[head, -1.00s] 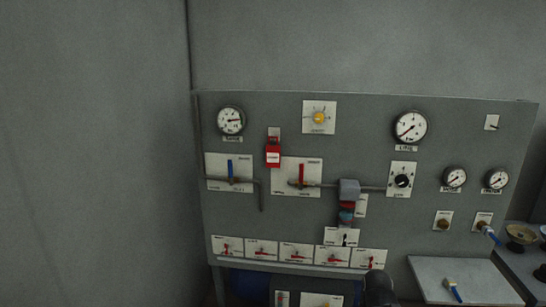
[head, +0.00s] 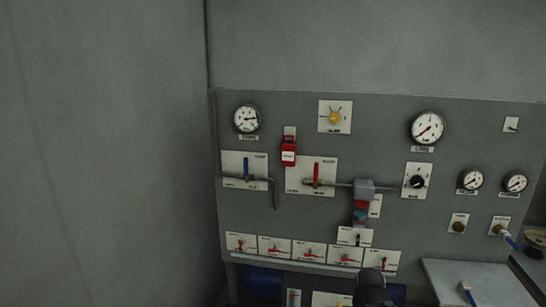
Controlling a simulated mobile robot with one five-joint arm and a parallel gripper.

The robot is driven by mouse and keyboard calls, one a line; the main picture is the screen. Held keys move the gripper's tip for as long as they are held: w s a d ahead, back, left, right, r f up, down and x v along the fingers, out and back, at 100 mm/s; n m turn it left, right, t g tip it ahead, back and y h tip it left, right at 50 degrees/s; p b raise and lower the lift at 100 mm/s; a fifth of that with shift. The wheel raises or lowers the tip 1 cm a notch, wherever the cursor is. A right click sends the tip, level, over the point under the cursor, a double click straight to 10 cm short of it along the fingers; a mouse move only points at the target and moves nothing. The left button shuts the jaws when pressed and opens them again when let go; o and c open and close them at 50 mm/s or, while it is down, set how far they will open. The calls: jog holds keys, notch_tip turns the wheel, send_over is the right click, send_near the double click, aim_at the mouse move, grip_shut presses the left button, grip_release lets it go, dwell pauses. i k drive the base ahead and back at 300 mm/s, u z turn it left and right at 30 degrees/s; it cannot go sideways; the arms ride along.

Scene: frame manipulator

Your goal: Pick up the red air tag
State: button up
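The red air tag (head: 288,152) is a small red block with a white label across it. It hangs on the upper left part of the grey panel, below a small pale plate and just above the white plate with a red lever. Nothing covers it. A dark rounded shape at the bottom edge, right of centre, looks like part of my arm. It is low and to the right of the tag, well apart from it. No gripper fingers show.
The grey panel (head: 390,130) carries gauges, a blue lever (head: 246,168), a red lever (head: 317,173) and a pipe with a grey box (head: 364,189). A row of red switches runs along the bottom. A shelf (head: 440,280) with a blue-handled tool (head: 466,293) is at right.

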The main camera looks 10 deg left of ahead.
aim_at(288, 151)
jog(key=u, duration=1.45)
jog(key=k, duration=0.15)
jog(key=u, duration=3.05)
jog(key=k, duration=2.15)
jog(key=z, duration=1.15)
jog(key=i, duration=1)
